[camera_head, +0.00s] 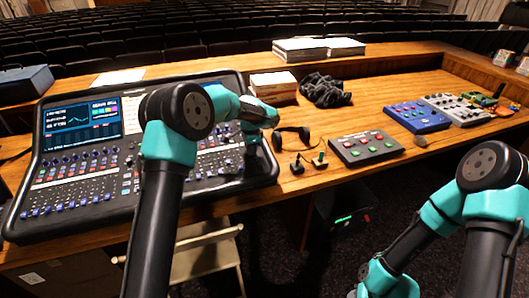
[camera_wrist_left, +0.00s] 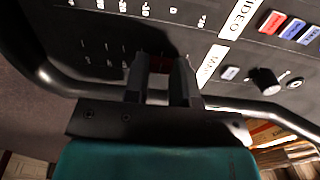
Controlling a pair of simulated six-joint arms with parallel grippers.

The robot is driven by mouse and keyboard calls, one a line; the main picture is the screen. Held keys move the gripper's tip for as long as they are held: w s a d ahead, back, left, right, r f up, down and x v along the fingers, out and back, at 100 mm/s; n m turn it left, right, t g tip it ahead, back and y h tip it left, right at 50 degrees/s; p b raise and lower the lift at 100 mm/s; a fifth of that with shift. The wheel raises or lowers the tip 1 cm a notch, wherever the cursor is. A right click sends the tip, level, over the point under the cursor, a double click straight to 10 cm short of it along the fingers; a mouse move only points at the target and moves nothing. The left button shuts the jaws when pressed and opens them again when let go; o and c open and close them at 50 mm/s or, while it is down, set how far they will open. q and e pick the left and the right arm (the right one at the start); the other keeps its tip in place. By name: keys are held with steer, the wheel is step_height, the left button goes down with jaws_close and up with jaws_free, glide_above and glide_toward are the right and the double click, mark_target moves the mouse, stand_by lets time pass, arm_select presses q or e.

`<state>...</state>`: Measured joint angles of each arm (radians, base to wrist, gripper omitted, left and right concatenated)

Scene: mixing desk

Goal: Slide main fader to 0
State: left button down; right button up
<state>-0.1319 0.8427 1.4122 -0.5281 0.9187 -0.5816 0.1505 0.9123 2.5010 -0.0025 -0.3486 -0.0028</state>
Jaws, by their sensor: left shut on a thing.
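The mixing desk (camera_head: 60,228) is a dark console with a lit screen and rows of blue and white controls at the left of the head view. My left gripper (camera_head: 252,134) is over its right end, partly hidden behind its own wrist. In the left wrist view the two dark fingers (camera_wrist_left: 159,75) are shut on a small dark red fader cap (camera_wrist_left: 158,63), beside printed scale marks and a white label (camera_wrist_left: 212,64). Most of the cap is hidden between the fingers. My right arm shows at the right of the head view, its gripper out of sight.
A grey button box (camera_head: 366,148), two small joysticks (camera_head: 319,160), headphones (camera_head: 293,136) and a coiled black cable (camera_head: 325,90) lie right of the desk. A blue box (camera_head: 417,117) stands farther right. Books (camera_head: 274,83) stand behind. The wrist view shows a black knob (camera_wrist_left: 265,81).

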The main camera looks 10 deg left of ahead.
arm_select(q)
steer(key=c, duration=0.9)
jaws_free()
steer(key=r, duration=0.5)
steer(key=s+r, duration=0.1)
steer(key=r, duration=0.5)
steer(key=d+r, duration=0.1)
steer(key=r, duration=0.5)
steer(key=shift+s+r, duration=0.15)
steer(key=shift+s, duration=0.1)
